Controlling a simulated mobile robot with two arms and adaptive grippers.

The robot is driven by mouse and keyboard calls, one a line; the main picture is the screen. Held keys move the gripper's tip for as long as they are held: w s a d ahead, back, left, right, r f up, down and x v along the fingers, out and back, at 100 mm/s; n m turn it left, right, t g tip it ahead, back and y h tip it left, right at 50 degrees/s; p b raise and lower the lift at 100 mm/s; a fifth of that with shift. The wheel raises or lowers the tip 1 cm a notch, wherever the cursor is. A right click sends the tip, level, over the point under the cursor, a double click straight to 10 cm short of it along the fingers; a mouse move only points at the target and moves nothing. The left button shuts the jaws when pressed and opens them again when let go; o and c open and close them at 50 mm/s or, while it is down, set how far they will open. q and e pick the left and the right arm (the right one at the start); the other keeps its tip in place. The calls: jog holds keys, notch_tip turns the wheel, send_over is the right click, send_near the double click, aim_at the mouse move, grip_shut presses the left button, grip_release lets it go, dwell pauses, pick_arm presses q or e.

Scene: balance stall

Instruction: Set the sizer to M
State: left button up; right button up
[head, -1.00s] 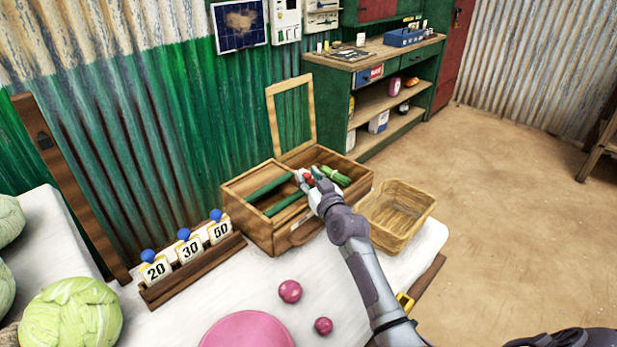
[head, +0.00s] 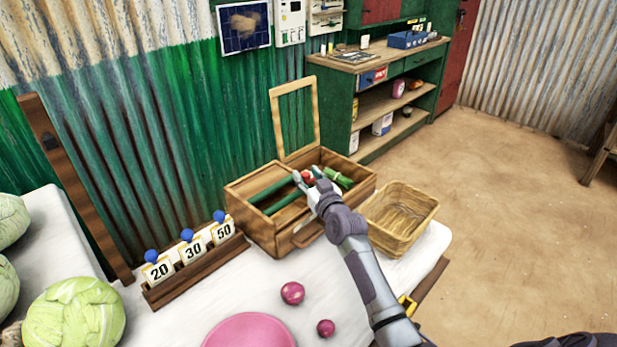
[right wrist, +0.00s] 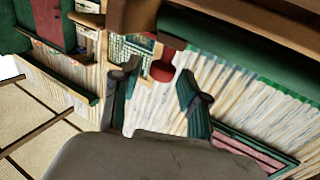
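The sizer appears to be the open wooden box (head: 262,226) on the white-topped table, with green bars (head: 270,189) inside and a wooden frame raised at its back. I cannot read any size letters. A red knob (head: 307,176) shows in the box, and in the right wrist view the red knob (right wrist: 163,68) lies ahead between my fingers. My right gripper (head: 309,180) is over the box at the knob. In the right wrist view the right gripper (right wrist: 158,100) has its fingers apart, with no visible contact on the knob. My left gripper is not in view.
A wicker basket (head: 401,222) stands right of the box. A rack with number cards (head: 193,250) stands to the left. Two pink balls (head: 292,293) and a pink round thing (head: 248,332) lie in front. Cabbages (head: 75,313) sit at the far left.

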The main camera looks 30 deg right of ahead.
jog(key=shift+s, duration=0.1)
jog(key=shift+s+f, duration=0.1)
jog(key=shift+s, duration=0.25)
jog(key=s, duration=1.1)
jog(key=shift+a, duration=0.35)
jog(key=shift+s, duration=0.1)
